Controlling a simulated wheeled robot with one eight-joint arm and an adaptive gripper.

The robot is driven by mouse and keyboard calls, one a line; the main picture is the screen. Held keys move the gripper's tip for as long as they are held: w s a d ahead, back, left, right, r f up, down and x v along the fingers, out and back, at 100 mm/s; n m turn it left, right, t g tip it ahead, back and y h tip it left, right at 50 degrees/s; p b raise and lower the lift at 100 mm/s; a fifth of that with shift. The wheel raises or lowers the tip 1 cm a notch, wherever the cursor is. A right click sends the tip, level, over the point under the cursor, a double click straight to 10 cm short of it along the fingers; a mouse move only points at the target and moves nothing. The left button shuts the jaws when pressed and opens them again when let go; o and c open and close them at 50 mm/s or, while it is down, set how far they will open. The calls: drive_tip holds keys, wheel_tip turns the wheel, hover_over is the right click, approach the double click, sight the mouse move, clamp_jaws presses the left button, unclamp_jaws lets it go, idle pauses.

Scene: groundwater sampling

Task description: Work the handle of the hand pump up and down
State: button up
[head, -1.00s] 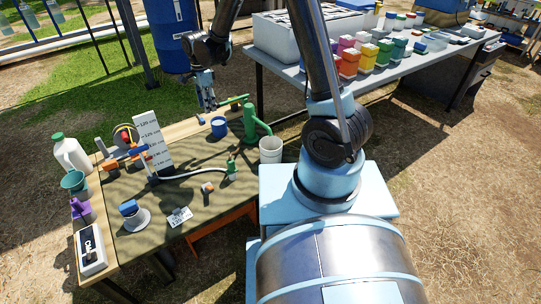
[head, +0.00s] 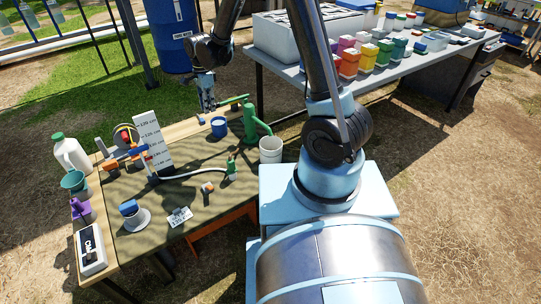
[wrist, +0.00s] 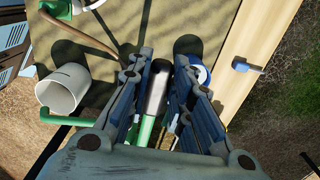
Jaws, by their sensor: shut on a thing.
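The green hand pump (head: 250,124) stands upright at the far right of the work table. Its green handle (head: 234,100) sticks out to the left from the pump's top, close to level. My gripper (head: 207,104) is at the handle's free end, coming down from above. In the wrist view, my gripper (wrist: 160,112) is shut around the handle's dark grip (wrist: 157,88), with the green bar (wrist: 145,131) running back between the fingers. The fingers hide part of the handle and most of the pump body there.
A white bucket (head: 270,150) is by the pump's spout. A blue cup (head: 219,127) stands close below the handle, left of the pump. A white depth board (head: 152,140), tubing and bottles fill the table's left. A bench with colourful containers (head: 367,56) stands behind right.

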drive_tip(key=d+r+g+y, duration=0.1)
drive_tip(key=r, duration=0.1)
drive_tip(key=w+d+r+g+y, duration=0.1)
drive_tip(key=r+y, duration=0.1)
drive_tip(key=r, duration=0.1)
drive_tip(key=w+d+r+g+y, duration=0.1)
drive_tip(key=r+y, duration=0.1)
drive_tip(key=r, duration=0.1)
drive_tip(key=shift+w+d+r, duration=0.15)
drive_tip(key=shift+w+d, duration=0.05)
drive_tip(key=shift+d, duration=0.2)
drive_tip(key=shift+w+d+r+g+y, duration=0.1)
drive_tip(key=shift+r+g+y, duration=0.35)
drive_tip(key=shift+r, duration=0.25)
drive_tip(key=shift+s+a+f, duration=0.2)
drive_tip(key=shift+f, duration=0.1)
drive_tip(key=a+f+t+h, duration=0.1)
drive_tip(key=f+h, duration=0.1)
drive_tip(key=f, duration=0.1)
drive_tip(key=s+a+f+t+h, duration=0.1)
drive_tip(key=f+h, duration=0.1)
drive_tip(key=f, duration=0.1)
drive_tip(key=s+a+f+t+h, duration=0.1)
drive_tip(key=f+t+h, duration=0.1)
drive_tip(key=f, duration=0.1)
drive_tip(key=shift+s+a, duration=0.1)
drive_tip(key=shift+a, duration=0.3)
drive_tip(key=o, duration=1)
drive_tip(key=shift+f, duration=0.1)
drive_tip(key=shift+c, duration=0.2)
